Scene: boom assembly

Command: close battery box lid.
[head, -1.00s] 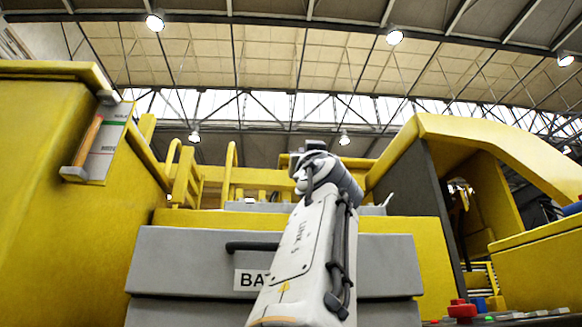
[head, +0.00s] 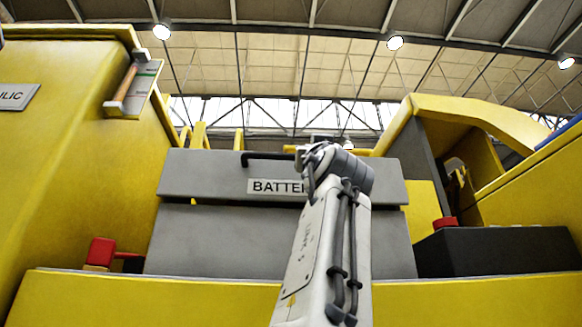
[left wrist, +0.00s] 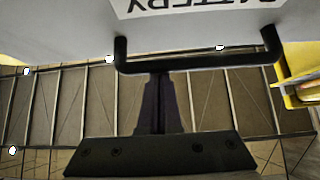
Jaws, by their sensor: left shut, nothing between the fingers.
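The grey battery box (head: 215,245) stands in the middle of the head view. Its lid (head: 222,186) shows as a grey panel above the box front, with a dark line between them. The lid bears a BATTERY label (head: 270,187) and a black handle (head: 262,156) near its top edge. My left arm rises in front and covers the label's right end. In the left wrist view, my shut, empty left gripper (left wrist: 160,78) points at the middle of the handle bar (left wrist: 200,63). I cannot tell whether it touches. My right gripper is not in view.
Yellow bodywork (head: 70,150) stands at the left and a yellow frame (head: 480,110) at the right. A yellow ledge (head: 150,300) crosses in front. A red part (head: 100,252) lies left of the box, and a dark block (head: 495,250) stands to its right.

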